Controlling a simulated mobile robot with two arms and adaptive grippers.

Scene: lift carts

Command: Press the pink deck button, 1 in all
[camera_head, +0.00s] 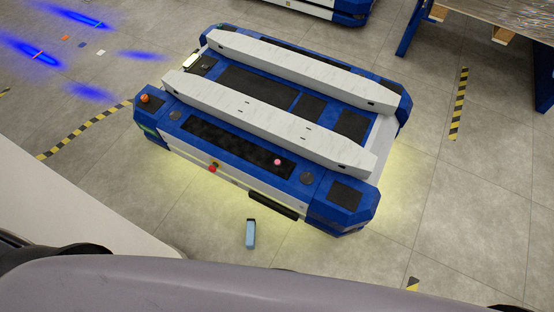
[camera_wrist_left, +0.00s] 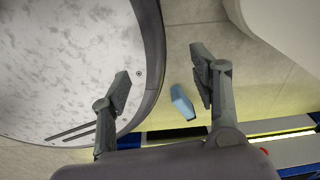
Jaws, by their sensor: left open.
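The pink deck button (camera_head: 278,161) is a small round knob on the dark panel along the near side of the blue and white lift cart (camera_head: 340,190) in the head view. Nothing covers it there. My left gripper (camera_wrist_left: 162,80) shows in the left wrist view with its two fingers spread wide and nothing between them. Floor and a light blue block lie below it. The pink button cannot be made out in that view. Neither gripper shows in the head view, and my right gripper is in neither view.
A red knob (camera_head: 212,168) is on the cart's near side and an orange one (camera_head: 145,98) on its left corner. The light blue block (camera_head: 250,234) is on the floor before the cart. Two long white beams (camera_head: 270,112) lie along the deck. Another cart (camera_head: 345,12) stands behind.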

